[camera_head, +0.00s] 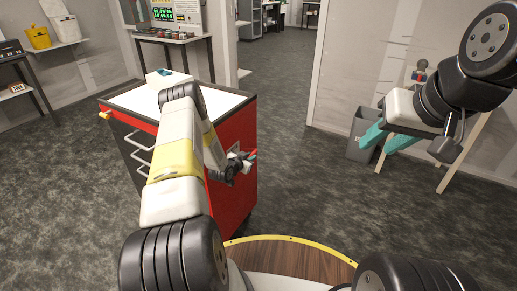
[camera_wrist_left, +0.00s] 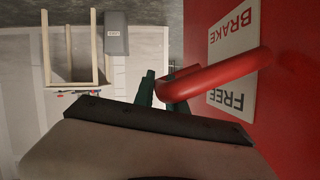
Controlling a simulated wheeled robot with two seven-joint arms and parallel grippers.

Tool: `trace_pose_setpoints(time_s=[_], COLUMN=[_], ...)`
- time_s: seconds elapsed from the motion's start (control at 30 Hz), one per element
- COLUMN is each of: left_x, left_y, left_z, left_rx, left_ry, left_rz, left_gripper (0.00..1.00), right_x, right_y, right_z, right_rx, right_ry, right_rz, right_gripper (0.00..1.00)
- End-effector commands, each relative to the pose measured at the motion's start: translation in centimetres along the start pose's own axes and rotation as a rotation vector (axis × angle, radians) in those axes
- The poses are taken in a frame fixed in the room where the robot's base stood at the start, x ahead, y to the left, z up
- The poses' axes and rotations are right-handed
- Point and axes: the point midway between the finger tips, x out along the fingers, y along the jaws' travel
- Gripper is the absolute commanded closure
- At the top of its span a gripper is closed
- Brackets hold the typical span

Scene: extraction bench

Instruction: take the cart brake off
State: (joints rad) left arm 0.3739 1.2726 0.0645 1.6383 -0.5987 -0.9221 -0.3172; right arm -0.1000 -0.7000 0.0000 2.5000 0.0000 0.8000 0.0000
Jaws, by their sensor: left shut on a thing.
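The red cart (camera_head: 235,196) with a white top stands in front of me. In the left wrist view its red side (camera_wrist_left: 297,110) carries a red brake lever (camera_wrist_left: 215,75) beside a white label (camera_wrist_left: 232,38) reading BRAKE and FREE. The lever crosses the label between the two words. My left gripper (camera_head: 245,160) is at the cart's side. In the left wrist view its dark teal fingers (camera_wrist_left: 162,92) are closed around the lever's free end. My right gripper (camera_head: 385,140) hangs in the air at the right, fingers apart and empty.
A white box (camera_head: 165,78) sits on the cart top. A grey bin (camera_head: 360,128) and a wooden-legged stand (camera_head: 460,150) are by the right wall. A side table (camera_head: 172,38) stands behind the cart. Carpet floor is clear right of the cart.

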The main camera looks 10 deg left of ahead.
Motion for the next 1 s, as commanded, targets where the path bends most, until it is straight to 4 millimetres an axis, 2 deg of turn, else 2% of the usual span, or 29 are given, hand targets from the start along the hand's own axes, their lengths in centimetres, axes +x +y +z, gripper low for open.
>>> trace_pose_setpoints(time_s=[0.67, 0.7, 0.8, 1.0], left_x=[-0.17, -0.17, -0.17, -0.16], left_y=[-0.56, -0.57, -0.54, -0.44], left_z=[-0.55, -0.54, -0.52, -0.49], left_rx=[0.007, 0.007, 0.006, 0.005], left_ry=[0.004, 0.004, 0.003, 0.003], left_rz=[-0.004, -0.005, -0.004, -0.003], left_gripper=[1.0, 0.78, 0.62, 0.62], right_x=[0.0, 0.0, 0.0, 0.0], right_y=[0.0, 0.0, 0.0, 0.0], right_z=[0.0, 0.0, 0.0, 0.0], right_rx=[0.0, 0.0, 0.0, 0.0], right_ry=[0.0, 0.0, 0.0, 0.0], right_rz=[0.0, 0.0, 0.0, 0.0], right_gripper=[0.64, 0.64, 0.64, 0.64])
